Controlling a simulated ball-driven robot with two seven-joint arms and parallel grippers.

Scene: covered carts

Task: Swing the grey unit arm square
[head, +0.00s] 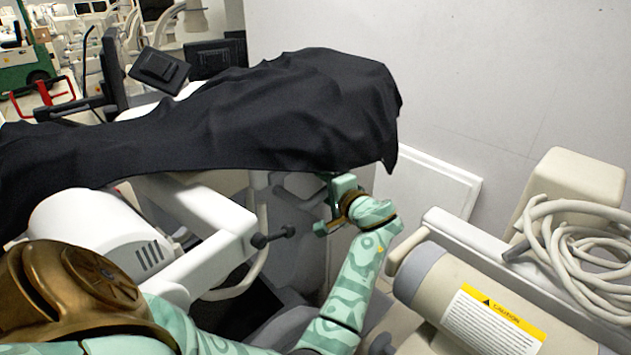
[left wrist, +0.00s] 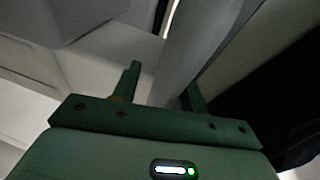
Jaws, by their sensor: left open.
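A light grey unit arm (head: 205,228) extends from under a black cover (head: 270,115) in the head view. A dark handle with a round knob (head: 272,237) sticks out near its end. I cannot tell for sure that this is the arm the task names. My left gripper (head: 324,205) is green, open and empty, under the cover's right edge, right of the handle and apart from it. In the left wrist view its two fingers (left wrist: 160,88) stand apart, with a grey, rounded surface behind them; contact cannot be told. My right gripper does not show.
A white rounded housing (head: 95,225) stands at left. A beige cylinder unit with a caution label (head: 490,318) and coiled hoses (head: 570,240) fills the lower right, close to my left forearm. A plain wall (head: 480,80) stands behind. Black monitors (head: 158,68) are at upper left.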

